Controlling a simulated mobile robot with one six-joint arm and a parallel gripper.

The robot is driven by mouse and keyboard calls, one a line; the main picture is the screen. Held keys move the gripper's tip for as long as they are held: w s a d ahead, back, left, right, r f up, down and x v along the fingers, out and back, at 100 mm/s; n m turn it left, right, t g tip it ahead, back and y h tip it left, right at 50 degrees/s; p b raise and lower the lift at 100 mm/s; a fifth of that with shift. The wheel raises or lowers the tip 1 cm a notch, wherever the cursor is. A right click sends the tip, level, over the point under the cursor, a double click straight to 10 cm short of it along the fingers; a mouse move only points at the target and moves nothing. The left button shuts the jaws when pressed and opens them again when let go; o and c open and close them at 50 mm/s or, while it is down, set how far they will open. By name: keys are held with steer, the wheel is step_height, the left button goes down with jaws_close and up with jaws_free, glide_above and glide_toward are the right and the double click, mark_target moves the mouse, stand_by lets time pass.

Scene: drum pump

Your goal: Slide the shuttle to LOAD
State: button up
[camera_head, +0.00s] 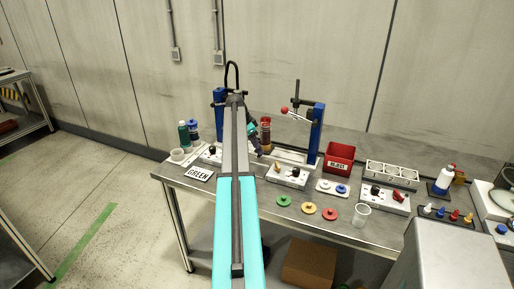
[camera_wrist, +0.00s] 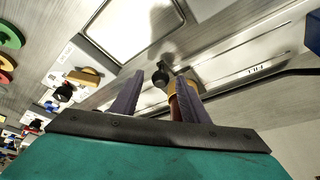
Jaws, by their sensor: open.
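The shuttle's black round knob (camera_wrist: 160,76) shows in the wrist view between the tips of my gripper (camera_wrist: 158,88). The fingers are open, one on each side of the knob, and I cannot tell whether either touches it. A yellow and dark red cylinder (camera_wrist: 181,98) is behind the knob, partly hidden by the right finger. The pale rail (camera_wrist: 235,75) runs past them and bears the label FILL (camera_wrist: 255,70). No LOAD label is readable. In the head view my gripper (camera_head: 259,146) is low at the rail, beside a dark red bottle (camera_head: 265,128); my arm hides much of it.
Blue posts stand at the left (camera_head: 219,100) and right (camera_head: 317,132) of the rail. A red bin (camera_head: 339,158) is to the right. Switch boxes (camera_head: 288,176), coloured discs (camera_head: 308,207) and a clear cup (camera_head: 362,215) occupy the table front. A GREEN card (camera_head: 199,174) lies left.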

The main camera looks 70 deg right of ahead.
steer(key=b+v, duration=0.3)
steer(key=v, duration=1)
steer(key=shift+r, duration=0.3)
